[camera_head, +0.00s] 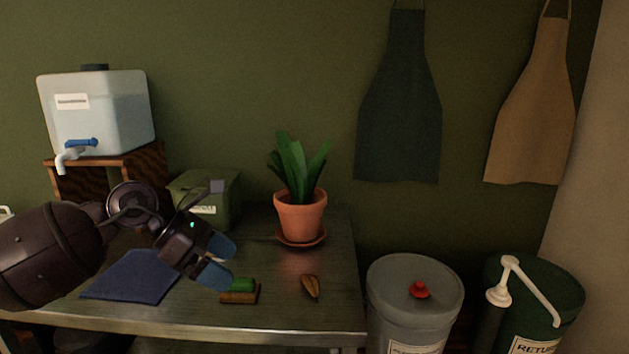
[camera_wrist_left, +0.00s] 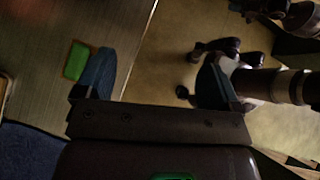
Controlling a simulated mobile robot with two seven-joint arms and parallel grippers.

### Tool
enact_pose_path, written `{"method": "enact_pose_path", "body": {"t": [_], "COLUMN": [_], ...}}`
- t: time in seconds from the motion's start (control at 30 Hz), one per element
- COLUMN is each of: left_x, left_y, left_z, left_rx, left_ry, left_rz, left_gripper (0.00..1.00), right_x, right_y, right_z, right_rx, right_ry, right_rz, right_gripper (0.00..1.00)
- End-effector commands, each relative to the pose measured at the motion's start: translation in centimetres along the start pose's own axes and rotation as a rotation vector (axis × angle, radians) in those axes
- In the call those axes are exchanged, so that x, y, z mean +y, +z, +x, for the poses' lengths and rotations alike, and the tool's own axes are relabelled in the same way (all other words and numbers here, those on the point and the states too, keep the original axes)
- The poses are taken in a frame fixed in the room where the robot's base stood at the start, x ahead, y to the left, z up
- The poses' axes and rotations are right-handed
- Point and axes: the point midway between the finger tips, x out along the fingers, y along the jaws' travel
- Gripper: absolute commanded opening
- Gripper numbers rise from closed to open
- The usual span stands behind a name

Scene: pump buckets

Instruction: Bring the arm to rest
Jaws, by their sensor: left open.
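My left arm comes in from the left in the head view. Its gripper (camera_head: 222,262) is open and empty, its two blue fingertips apart, above the table near the sponge. In the left wrist view the open gripper's blue fingers (camera_wrist_left: 152,82) stand wide apart with nothing between them. A green and brown sponge (camera_head: 240,291) lies on the table just below and right of the fingertips. It also shows beside the left finger in the left wrist view (camera_wrist_left: 76,61). My right gripper cannot be made out.
The metal-edged table (camera_head: 280,321) holds a blue cloth (camera_head: 132,277), a potted plant (camera_head: 300,215), a brown scoop-like piece (camera_head: 311,287), a green box (camera_head: 215,195) and a water container (camera_head: 105,115) on a wooden stand. A grey bucket (camera_head: 414,320) and a green pump bucket (camera_head: 545,293) stand right of it.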

Motion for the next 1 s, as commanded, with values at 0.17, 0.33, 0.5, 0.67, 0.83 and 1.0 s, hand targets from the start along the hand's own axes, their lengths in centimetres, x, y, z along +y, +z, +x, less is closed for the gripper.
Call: {"method": "enact_pose_path", "body": {"t": [0.17,0.33,0.5,0.67,0.83,1.0], "left_x": [-1.4,-2.0,-0.8,1.0,1.8,0.7], "left_y": [6.7,9.9,8.9,4.3,-2.7,-10.6], "left_z": [-0.5,-0.9,-1.3,-0.6,1.3,4.0], "left_rx": [-0.368,-0.724,-1.052,-1.295,-1.481,-1.62], "left_ry": [-0.066,-0.197,-0.343,-0.447,-0.509,-0.53], "left_rz": [-0.199,-0.52,-0.958,-1.394,-1.823,-2.21], "left_gripper": [0.88,0.88,0.88,0.88,0.88,0.88], "right_x": [0.0,0.2,0.4,0.5,0.5,0.5], "right_y": [0.0,0.4,0.9,1.3,1.3,1.0], "right_z": [-0.1,-0.4,-0.6,-0.7,-0.7,-0.7], "right_rx": [0.0,-0.009,-0.018,-0.028,-0.027,-0.021], "right_ry": [0.001,0.002,0.002,0.003,0.003,0.003], "right_rz": [0.001,-0.004,-0.01,-0.014,-0.014,-0.011], "right_gripper": [0.36,0.36,0.36,0.36,0.36,0.36]}}
